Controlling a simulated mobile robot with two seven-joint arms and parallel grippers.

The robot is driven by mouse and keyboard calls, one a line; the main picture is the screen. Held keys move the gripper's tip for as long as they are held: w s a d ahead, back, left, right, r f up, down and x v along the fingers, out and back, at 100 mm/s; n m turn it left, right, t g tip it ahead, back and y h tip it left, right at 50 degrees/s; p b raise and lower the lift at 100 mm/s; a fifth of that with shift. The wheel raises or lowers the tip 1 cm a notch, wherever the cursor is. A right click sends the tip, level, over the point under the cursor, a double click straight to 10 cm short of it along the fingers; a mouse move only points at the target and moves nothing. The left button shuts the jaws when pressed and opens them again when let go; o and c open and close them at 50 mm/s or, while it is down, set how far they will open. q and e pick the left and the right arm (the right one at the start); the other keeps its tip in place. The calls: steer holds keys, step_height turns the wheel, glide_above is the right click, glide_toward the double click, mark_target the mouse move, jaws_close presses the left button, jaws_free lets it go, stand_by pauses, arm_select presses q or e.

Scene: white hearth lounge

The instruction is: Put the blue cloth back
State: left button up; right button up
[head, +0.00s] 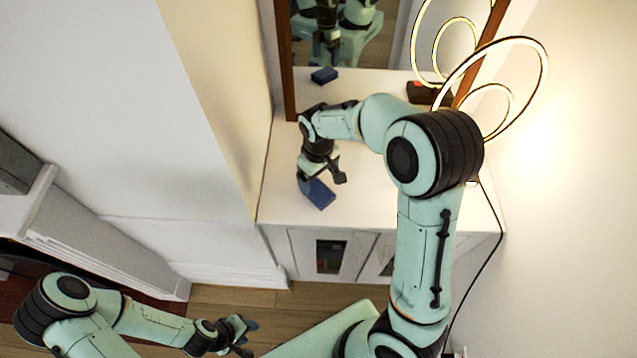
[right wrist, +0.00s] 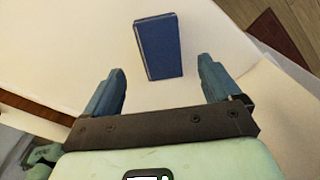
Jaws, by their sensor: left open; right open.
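The blue cloth (head: 321,194) is a small dark blue folded block on the white cabinet top, close to its front edge. It also shows in the right wrist view (right wrist: 158,47), standing out clear ahead of the fingers. My right gripper (head: 322,181) is open and empty just above the cloth, with its fingers apart in the right wrist view (right wrist: 162,70). The fingers are not closed on the cloth; the exact height gap is hard to tell. My left gripper (head: 244,337) is open and empty, low over the floor at the bottom left.
The white cabinet (head: 275,205) stands against the wall. A wood-framed mirror (head: 345,45) behind it reflects the cloth and my arm. A lit ring lamp (head: 540,75) stands at the right, with a black cable (head: 490,255) hanging down. A white fireplace surround (head: 110,245) is at left.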

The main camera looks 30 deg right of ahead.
mark_target(318, 190)
step_height(318, 190, up, 6)
stand_by(0.8)
